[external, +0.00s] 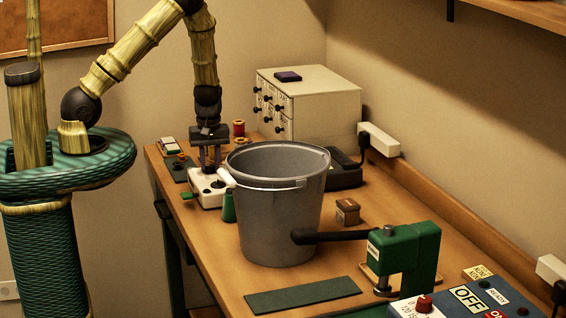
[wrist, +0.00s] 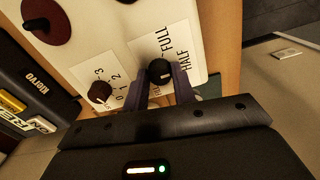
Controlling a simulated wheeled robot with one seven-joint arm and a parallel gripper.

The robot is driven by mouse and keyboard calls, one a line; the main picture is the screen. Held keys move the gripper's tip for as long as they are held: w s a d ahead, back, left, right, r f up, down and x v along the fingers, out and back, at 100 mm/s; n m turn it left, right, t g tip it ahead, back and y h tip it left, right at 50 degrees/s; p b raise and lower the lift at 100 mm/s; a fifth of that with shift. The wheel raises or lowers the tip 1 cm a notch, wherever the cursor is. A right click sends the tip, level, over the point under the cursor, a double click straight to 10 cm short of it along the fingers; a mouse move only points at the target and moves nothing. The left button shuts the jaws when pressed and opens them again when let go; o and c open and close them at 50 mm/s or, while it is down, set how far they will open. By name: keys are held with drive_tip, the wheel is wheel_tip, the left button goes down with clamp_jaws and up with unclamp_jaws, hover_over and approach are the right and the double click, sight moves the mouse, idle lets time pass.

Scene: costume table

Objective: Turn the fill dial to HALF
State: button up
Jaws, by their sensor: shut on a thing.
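The fill dial is a black knob (wrist: 160,72) on a white label with FULL and HALF printed beside it, in the wrist view. A further word on the label is partly hidden by the fingers. My gripper (wrist: 162,82) is shut on the dial, one finger on each side. I cannot tell clearly which mark the dial points to. In the external view my gripper (external: 210,160) reaches down to the white device (external: 208,188) on the table; the dial is hidden there.
A large grey bucket (external: 281,215) stands close to the right of the device. A brown knob (wrist: 100,92) with a numbered label sits beside the dial. A drawer cabinet (external: 318,97) stands behind.

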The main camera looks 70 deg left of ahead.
drive_tip(key=o, duration=1)
wheel_tip(320, 180, up, 18)
drive_tip(key=p, duration=0.1)
drive_tip(key=shift+f, duration=0.25)
drive_tip(key=s+d+r+m+t, duration=0.2)
drive_tip(key=s+d+m, duration=0.6)
drive_tip(key=m, duration=0.8)
drive_tip(key=d, duration=0.3)
drive_tip(key=shift+s+d+r+m+t, duration=0.2)
drive_tip(key=shift+d+r+m+t, duration=0.1)
drive_tip(key=shift+r, duration=0.05)
